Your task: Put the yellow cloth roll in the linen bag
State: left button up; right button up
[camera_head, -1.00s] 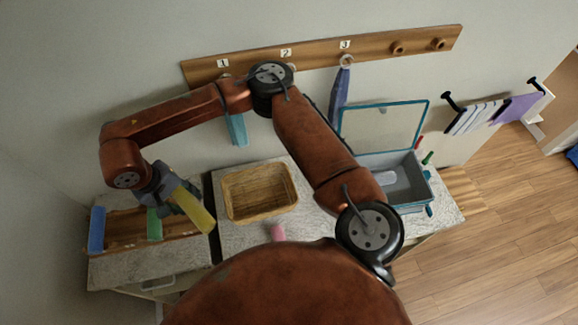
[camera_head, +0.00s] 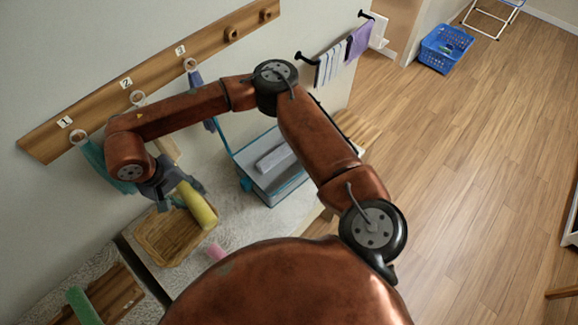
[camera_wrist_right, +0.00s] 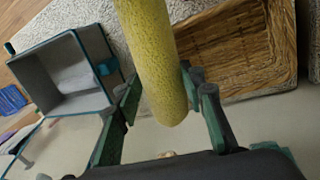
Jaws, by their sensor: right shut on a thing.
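A yellow cloth roll (camera_head: 199,207) is held up by my right gripper (camera_head: 180,189), above the wicker basket in the head view. In the right wrist view, the yellow roll (camera_wrist_right: 157,65) lies between the two fingers of the gripper (camera_wrist_right: 160,92), which is shut on it. I cannot identify a linen bag for certain. A narrow beige thing (camera_head: 167,146) shows below hook 2, partly hidden by my arm. My left gripper is not in view.
The wicker basket (camera_head: 151,240) stands on the counter beside a pink item (camera_head: 215,252). A grey, teal-edged box (camera_head: 246,186) stands farther right. Teal cloth (camera_head: 103,164) and blue cloth (camera_head: 195,79) hang from the pegboard. A blue basket (camera_head: 444,50) stands on the open floor.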

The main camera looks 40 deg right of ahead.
jog(key=s+d+f+n+t+y+p, duration=0.1)
jog(key=s+d+n, duration=0.45)
jog(key=d, duration=0.35)
jog(key=s+d+f+n+t+y, duration=0.1)
jog(key=s+d+n, duration=0.3)
jog(key=d+n, duration=0.4)
jog(key=s+d+f+n+t+y+p, duration=0.1)
jog(key=s+d+n, duration=0.45)
jog(key=d, duration=0.55)
jog(key=p, duration=0.2)
send_over(281, 172)
jog(key=shift+m, duration=0.3)
notch_tip(281, 172, down, 13)
jog(key=shift+r, duration=0.1)
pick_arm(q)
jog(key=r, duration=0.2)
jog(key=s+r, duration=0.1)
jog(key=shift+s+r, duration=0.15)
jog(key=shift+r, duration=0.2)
